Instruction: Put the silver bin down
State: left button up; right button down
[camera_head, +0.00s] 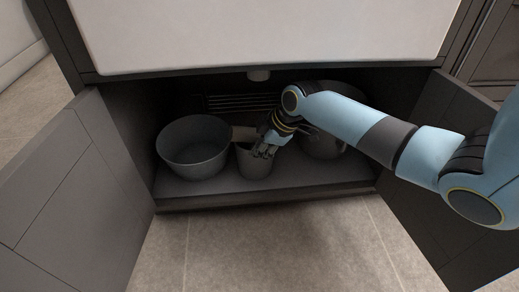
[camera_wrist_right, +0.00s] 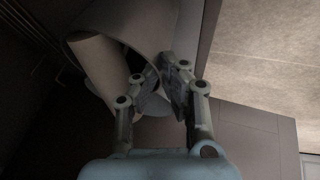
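The small grey bin (camera_head: 253,168), which I take for the silver bin, is upright inside the open cabinet. Its base is at or just above the cabinet floor; I cannot tell which. A tan roll-like thing (camera_wrist_right: 101,66) sticks out of it. My right gripper (camera_head: 264,150) is at the bin's rim. In the right wrist view its fingers (camera_wrist_right: 162,84) close across the wall of the bin (camera_wrist_right: 146,22) and appear to pinch it. The fingertips are partly hidden. My left gripper is in neither view.
A wide grey tub (camera_head: 194,160) stands left of the bin, close beside it. A grey pot (camera_head: 321,146) stands to the right, partly behind my right arm. The cabinet floor (camera_head: 300,180) has bare room in front. Cabinet doors stand open at the left (camera_head: 70,190) and right (camera_head: 440,125).

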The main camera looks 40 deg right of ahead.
dwell(0.3)
jog(key=c, duration=1.9)
grip_release()
jog(key=o, duration=0.4)
jog(key=shift+r, duration=0.1)
